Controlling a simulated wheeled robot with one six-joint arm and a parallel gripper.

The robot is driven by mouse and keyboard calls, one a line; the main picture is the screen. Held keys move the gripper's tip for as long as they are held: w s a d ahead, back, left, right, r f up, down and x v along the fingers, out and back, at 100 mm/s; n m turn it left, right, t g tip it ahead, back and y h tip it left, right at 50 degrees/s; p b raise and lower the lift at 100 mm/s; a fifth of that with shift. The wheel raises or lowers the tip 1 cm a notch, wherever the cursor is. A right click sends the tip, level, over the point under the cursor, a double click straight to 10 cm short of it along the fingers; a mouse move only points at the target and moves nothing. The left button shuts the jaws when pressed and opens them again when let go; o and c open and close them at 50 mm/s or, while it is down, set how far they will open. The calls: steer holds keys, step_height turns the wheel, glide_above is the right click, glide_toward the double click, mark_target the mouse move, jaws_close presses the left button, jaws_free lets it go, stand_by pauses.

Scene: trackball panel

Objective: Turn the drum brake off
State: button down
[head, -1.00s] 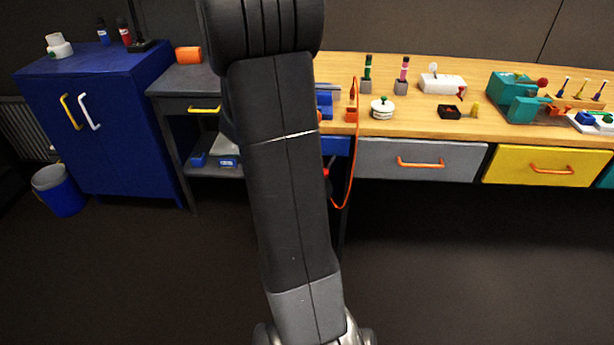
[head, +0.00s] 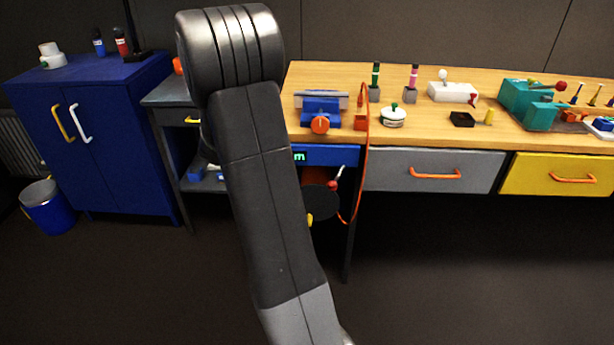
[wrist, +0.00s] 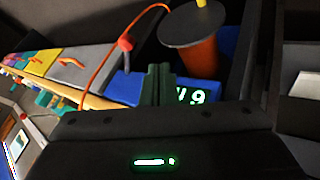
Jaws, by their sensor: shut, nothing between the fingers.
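A dark drum (head: 322,202) hangs under the bench beside a blue box with a green lit display (head: 299,157), partly hidden by my arm in the head view. A lever with a red knob (head: 333,183) stands by the drum. In the wrist view the drum shows a grey disc (wrist: 194,24) and an orange body (wrist: 200,56); the red-knobbed lever (wrist: 125,44) is left of it. My gripper (wrist: 158,84) is shut and empty, in front of the blue box, apart from the lever in the picture. In the head view my gripper is hidden.
An orange cable (head: 366,150) loops from the bench top down beside the drum. A grey drawer (head: 405,169) is right of it. A blue vise-like device (head: 321,107) stands on the bench above. The floor in front is clear.

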mark_target(338, 177)
steer(key=w+d+f+b, duration=0.2)
steer(key=d+f, duration=0.5)
steer(key=d, duration=0.2)
steer(key=shift+w, duration=0.15)
steer(key=shift+d+f+b, duration=0.1)
steer(key=shift+f+b, duration=0.05)
steer(key=shift+b, duration=0.3)
steer(key=shift+s+d+n+b, duration=0.15)
steer(key=shift+s+n+b, duration=0.1)
steer(key=shift+n+b, duration=0.15)
